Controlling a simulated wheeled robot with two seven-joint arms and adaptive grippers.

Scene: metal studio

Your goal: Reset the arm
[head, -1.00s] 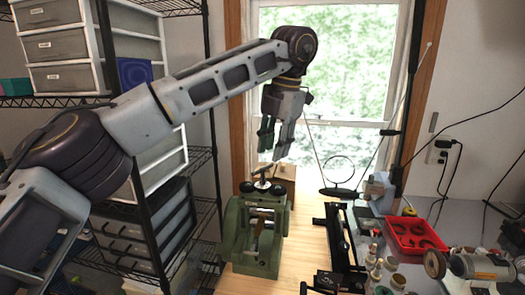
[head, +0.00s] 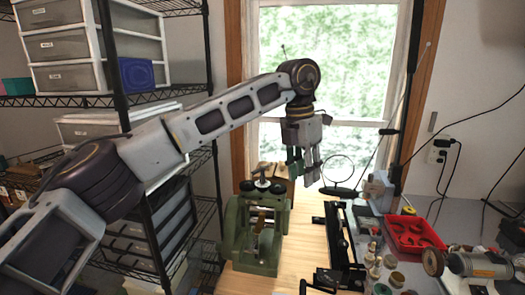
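My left arm (head: 215,112) reaches in from the left across the head view. Its gripper (head: 304,178) hangs pointing down in front of the window, above the far part of the wooden bench top. The two fingers stand apart with a gap between them, and nothing shows between them. The gripper is up and to the right of the green machine (head: 254,238). My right gripper and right arm are not in view.
A wire shelf with drawers (head: 97,42) stands at the left. On the bench are a black rail device (head: 341,240), a red tray (head: 413,234), small jars and a motor (head: 480,264). Bare wood (head: 307,225) lies between the machine and the rail.

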